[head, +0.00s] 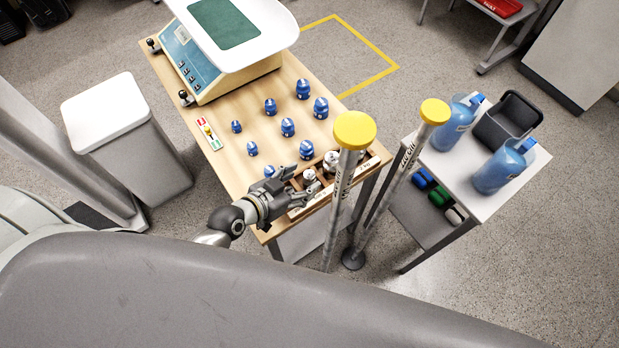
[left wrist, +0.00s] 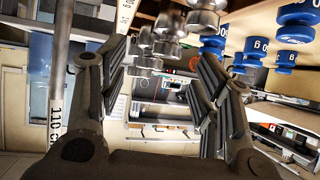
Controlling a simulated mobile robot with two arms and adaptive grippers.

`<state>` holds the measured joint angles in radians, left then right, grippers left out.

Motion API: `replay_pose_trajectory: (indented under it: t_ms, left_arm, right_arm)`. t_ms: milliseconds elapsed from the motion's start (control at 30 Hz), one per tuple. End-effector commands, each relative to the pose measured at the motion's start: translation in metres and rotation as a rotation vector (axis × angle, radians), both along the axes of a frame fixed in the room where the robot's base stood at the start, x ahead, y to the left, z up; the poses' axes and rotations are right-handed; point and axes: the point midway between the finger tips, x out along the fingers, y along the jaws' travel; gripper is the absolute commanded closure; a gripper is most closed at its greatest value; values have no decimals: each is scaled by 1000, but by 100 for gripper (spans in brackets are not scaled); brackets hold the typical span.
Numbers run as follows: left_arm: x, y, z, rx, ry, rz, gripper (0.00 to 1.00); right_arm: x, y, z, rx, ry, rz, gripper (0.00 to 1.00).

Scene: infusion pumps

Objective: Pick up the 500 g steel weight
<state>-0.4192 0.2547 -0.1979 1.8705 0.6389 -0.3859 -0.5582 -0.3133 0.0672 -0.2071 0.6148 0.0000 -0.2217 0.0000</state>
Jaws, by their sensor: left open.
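Several steel weights (head: 331,161) stand in a wooden rack (head: 376,162) along the near right edge of the wooden table. I cannot read which of them is the 500 g one. My left gripper (head: 304,187) is at the near left end of the rack, close to the nearest steel weight (head: 310,177). In the left wrist view the gripper (left wrist: 163,62) has its fingers apart with nothing held. Shiny steel weights (left wrist: 203,20) show there at the top, beyond and between the fingers. A yellow-capped post partly hides the rack. My right gripper is not in view.
Several blue weights (head: 287,127) stand on the table (head: 228,160) beside the rack. A scale (head: 205,60) with a white pan is at the far end. Two yellow-capped posts (head: 355,130) rise near the rack. A side cart (head: 480,194) holds blue bottles (head: 498,170).

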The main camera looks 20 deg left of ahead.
Motion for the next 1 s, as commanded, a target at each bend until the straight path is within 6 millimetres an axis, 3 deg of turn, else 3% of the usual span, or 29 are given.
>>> replay_pose_trajectory:
  t_ms: [400, 733, 1000]
  left_arm:
    - [38, -11, -24, -1, 0, 0, 42]
    - [42, -13, -27, 0, 0, 0, 42]
    - [42, -13, -27, 0, 1, 0, 75]
  right_arm:
    - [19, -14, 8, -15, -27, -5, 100]
    - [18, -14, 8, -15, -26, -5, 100]
    - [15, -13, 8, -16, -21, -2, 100]
